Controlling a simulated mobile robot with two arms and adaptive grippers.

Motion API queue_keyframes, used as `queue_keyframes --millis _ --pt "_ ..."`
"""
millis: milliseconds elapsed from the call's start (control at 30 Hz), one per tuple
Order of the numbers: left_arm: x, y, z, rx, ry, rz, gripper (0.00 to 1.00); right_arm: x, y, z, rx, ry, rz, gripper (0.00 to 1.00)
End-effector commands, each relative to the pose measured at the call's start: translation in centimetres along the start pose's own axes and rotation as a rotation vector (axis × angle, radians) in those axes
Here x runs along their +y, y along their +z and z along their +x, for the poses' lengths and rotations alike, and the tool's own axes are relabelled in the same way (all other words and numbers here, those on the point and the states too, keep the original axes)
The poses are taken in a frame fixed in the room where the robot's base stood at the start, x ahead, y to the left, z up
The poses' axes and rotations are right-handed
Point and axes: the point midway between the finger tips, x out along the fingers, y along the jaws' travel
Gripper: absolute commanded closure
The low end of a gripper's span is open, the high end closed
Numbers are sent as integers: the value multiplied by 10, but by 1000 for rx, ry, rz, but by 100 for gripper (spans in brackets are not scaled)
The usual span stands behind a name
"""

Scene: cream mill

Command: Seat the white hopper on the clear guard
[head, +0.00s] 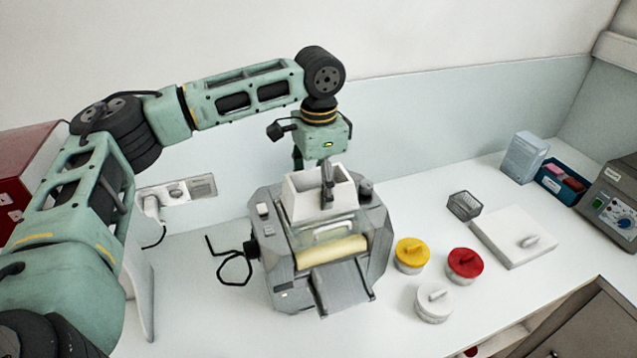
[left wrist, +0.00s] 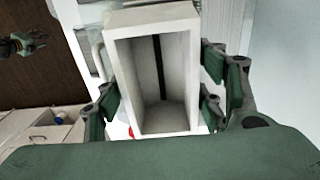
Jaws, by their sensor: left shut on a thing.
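The white hopper (head: 305,205) is an open-topped box at the top of the grey mill (head: 270,245) in the head view. My left gripper (head: 327,190) is shut on the hopper from above. In the left wrist view the hopper (left wrist: 192,80) fills the middle, with the fingers of my left gripper (left wrist: 160,95) on both sides of it. The clear guard (head: 335,229) shows just below the hopper, above a cream roller. I cannot tell whether the hopper touches the guard.
Yellow (head: 412,252), red (head: 465,263) and white (head: 434,303) lidded jars stand right of the mill. A black cable (head: 233,268) is at the mill's left. The counter's front middle is clear.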

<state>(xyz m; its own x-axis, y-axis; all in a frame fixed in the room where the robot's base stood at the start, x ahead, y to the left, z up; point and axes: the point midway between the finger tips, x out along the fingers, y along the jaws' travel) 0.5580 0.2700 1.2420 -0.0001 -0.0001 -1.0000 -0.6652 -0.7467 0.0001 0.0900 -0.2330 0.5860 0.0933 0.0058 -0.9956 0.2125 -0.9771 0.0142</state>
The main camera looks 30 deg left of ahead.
Motion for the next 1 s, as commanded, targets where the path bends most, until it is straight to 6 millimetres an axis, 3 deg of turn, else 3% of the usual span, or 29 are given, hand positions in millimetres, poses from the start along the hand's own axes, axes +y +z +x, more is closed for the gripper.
queue_keyframes --millis 1000 --pt "0 0 7 1 -1 0 67 3 3 0 -4 3 -1 60"
